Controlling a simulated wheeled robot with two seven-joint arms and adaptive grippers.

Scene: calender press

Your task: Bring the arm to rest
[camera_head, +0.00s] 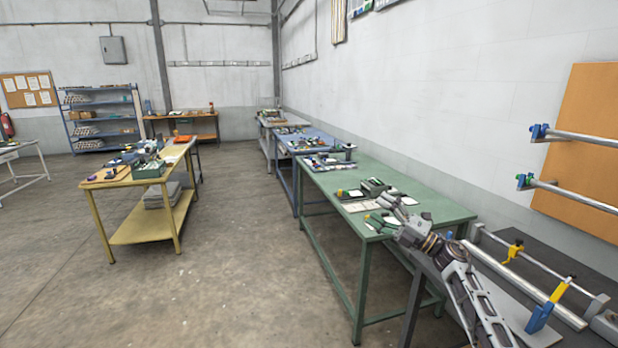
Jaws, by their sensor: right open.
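My right arm (465,280) comes in at the lower right and reaches up and left. My right gripper (393,208) is at its end, open, over the near end of the green table (440,205). It shows small against the objects on the table, and I cannot tell whether it touches any of them. I see nothing held in it. My left gripper is not in view.
A dark bench with metal rails (530,285) and blue and yellow clamps stands at the lower right. Bars (580,195) jut in above it. A yellow table (150,230) stands to the left. The concrete floor (240,250) between the tables is clear.

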